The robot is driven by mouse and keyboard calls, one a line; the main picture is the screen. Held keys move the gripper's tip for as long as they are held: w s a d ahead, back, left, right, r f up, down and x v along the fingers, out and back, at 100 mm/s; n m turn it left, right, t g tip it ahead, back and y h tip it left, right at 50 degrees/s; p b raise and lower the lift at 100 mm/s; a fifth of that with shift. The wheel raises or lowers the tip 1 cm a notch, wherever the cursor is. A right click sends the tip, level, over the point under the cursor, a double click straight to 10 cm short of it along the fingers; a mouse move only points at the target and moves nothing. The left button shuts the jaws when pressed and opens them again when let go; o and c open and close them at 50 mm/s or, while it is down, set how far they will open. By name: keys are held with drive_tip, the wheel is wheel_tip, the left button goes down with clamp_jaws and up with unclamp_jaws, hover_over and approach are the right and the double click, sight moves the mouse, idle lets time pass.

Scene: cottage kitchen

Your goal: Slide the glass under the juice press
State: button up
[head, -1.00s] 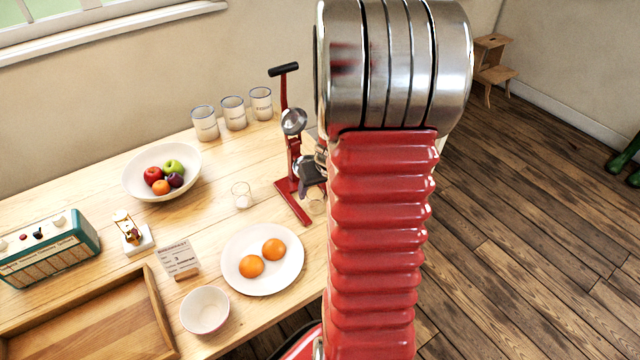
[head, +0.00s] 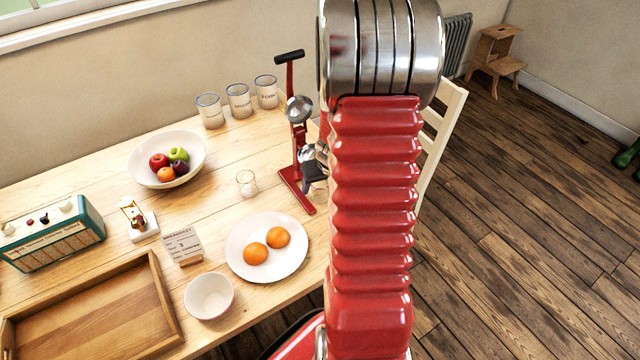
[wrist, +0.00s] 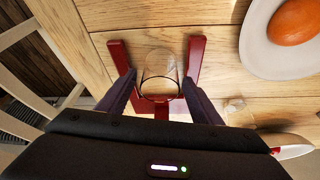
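A clear glass (wrist: 160,68) stands between the two legs of the juice press's red base in the wrist view. The red juice press (head: 299,137) stands at the table's right side in the head view; its base (wrist: 196,55) also shows in the wrist view. My gripper (wrist: 160,80) is low at the press, one dark finger on each side of the glass, with narrow gaps seeming to show beside it. A second clear glass (head: 246,183) stands apart, left of the press.
A white plate (head: 238,256) with two oranges lies in front of the press. A bowl of fruit (head: 137,173), canisters (head: 239,101), a card (head: 182,243), a small bowl (head: 208,297) and a wooden tray (head: 160,300) are further left. A chair (head: 440,130) stands at the right edge.

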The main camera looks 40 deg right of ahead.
drive_tip(key=c, duration=1.1)
drive_tip(key=shift+w, duration=0.15)
drive_tip(key=shift+w+d+r, duration=0.1)
drive_tip(key=shift+w+d, duration=0.25)
drive_tip(key=shift+w, duration=0.35)
drive_tip(key=shift+w+d, duration=0.3)
drive_tip(key=shift+w, duration=0.4)
drive_tip(key=o, duration=1.3)
drive_tip(key=shift+c, duration=0.2)
drive_tip(key=v, duration=1.3)
drive_tip(key=shift+s+a+r, duration=0.15)
drive_tip(key=shift+s+r, duration=0.1)
drive_tip(key=shift+r, duration=0.05)
